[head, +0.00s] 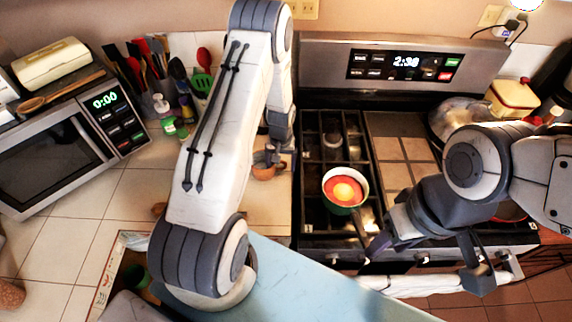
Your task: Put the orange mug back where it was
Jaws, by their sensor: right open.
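The orange mug (264,171) is small in the head view, on the tiled counter just left of the stove, partly hidden by my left gripper. My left gripper (279,152) hangs down from the folded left arm, right at the mug. Its fingers are too small and covered to tell whether they grip it. My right gripper (378,232) is open and empty, over the front edge of the stove, to the lower right of a bowl.
The bowl (345,188), with red and yellow inside, stands on the stove's left burners. A microwave (70,148), soap bottle (165,118) and utensils (148,62) stand at the left. Bare counter tiles lie left of my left arm.

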